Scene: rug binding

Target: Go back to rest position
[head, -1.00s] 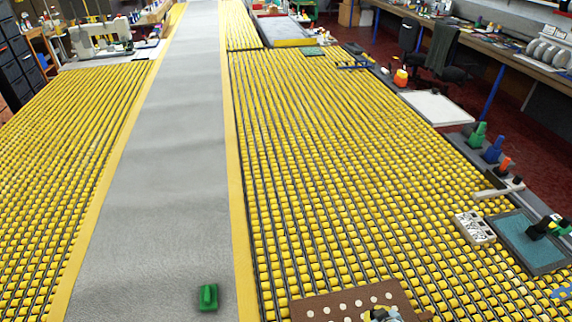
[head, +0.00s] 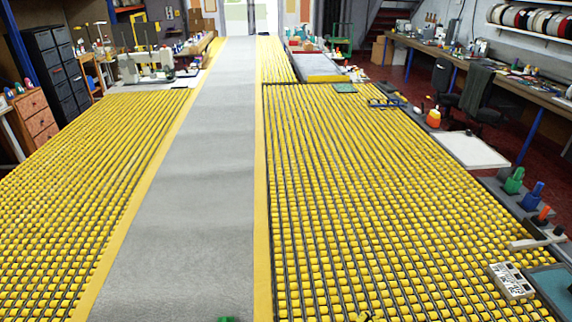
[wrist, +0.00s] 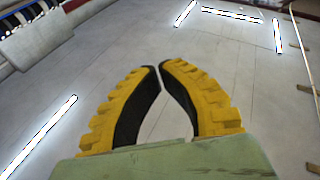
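My gripper (wrist: 160,68) shows in the wrist view with two yellow ridged fingers and black inner pads. The fingertips meet or almost meet, with a narrow empty gap lower between the pads. Nothing is held. Behind the fingers is a pale panelled surface with bright strip lights, apparently the ceiling, so the gripper seems to point upward. The gripper does not show in the head view.
A grey strip (head: 190,170) with yellow edges runs between beds of yellow rollers (head: 380,190). A green object (head: 225,319) is barely visible at the bottom edge. Tools and coloured bottles (head: 514,181) line the right edge. A white box (head: 511,281) sits nearby.

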